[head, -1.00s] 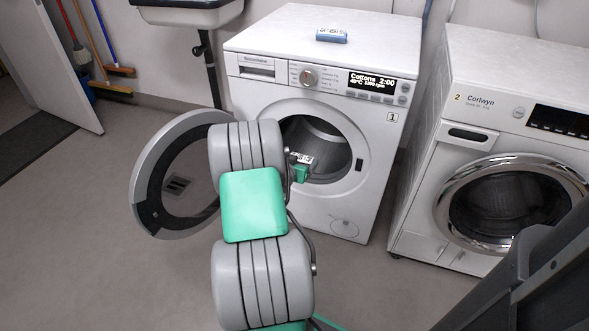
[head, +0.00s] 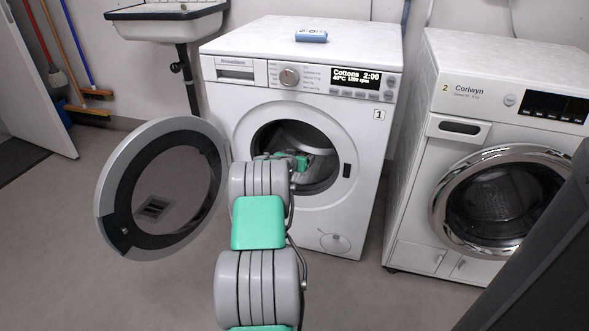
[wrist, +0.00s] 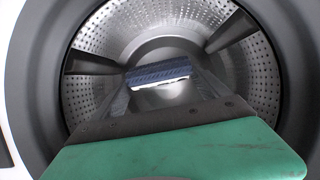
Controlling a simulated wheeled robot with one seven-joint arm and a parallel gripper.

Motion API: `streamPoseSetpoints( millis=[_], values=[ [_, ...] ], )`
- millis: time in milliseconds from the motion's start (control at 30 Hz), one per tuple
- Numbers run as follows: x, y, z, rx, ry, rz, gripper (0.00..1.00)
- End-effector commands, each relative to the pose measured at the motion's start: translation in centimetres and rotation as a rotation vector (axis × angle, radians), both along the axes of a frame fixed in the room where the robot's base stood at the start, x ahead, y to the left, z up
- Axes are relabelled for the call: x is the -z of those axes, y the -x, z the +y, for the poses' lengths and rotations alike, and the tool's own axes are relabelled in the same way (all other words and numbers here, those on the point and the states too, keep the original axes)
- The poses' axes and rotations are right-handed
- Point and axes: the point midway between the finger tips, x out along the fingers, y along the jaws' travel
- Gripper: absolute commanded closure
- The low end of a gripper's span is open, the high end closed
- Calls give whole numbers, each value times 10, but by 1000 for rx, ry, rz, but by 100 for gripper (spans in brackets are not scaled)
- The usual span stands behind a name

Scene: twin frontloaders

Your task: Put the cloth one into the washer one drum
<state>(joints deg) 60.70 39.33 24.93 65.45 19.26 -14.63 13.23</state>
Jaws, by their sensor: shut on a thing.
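Washer one (head: 345,215), marked 1, stands at the centre with its round door (head: 110,200) swung open to the left. Its metal drum (wrist: 110,105) fills the wrist view, with a perforated wall and dark paddles. My gripper (wrist: 160,82) is at the drum opening, pointing inward, and is shut on a folded dark blue cloth with a white lower edge, cloth one (wrist: 158,71). The cloth is held between the fingertips, in front of the drum's back wall; I cannot tell how deep it is. In the head view my arm hides the cloth and fingertips.
A second washer (head: 450,150), marked 2, stands to the right with its door shut. A small blue item (head: 311,36) lies on top of washer one. A sink (head: 165,22) is at the back left. The open door is close to my arm's left side.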

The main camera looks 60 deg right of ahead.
Motion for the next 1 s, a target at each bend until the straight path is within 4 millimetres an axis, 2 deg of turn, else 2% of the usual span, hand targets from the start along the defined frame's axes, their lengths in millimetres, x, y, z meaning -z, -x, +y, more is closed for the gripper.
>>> streamPoseSetpoints(
  millis=[33, 100, 533, 700, 1000],
  values=[
    [10, 0, -9, 3, 2, -1, 65],
    [9, -2, -21, 2, 1, 0, 65],
    [38, -14, -90, 1, 2, -1, 65],
    [43, -16, -103, 1, 2, 0, 65],
    [43, -16, -106, 1, 1, 0, 65]
  ],
)
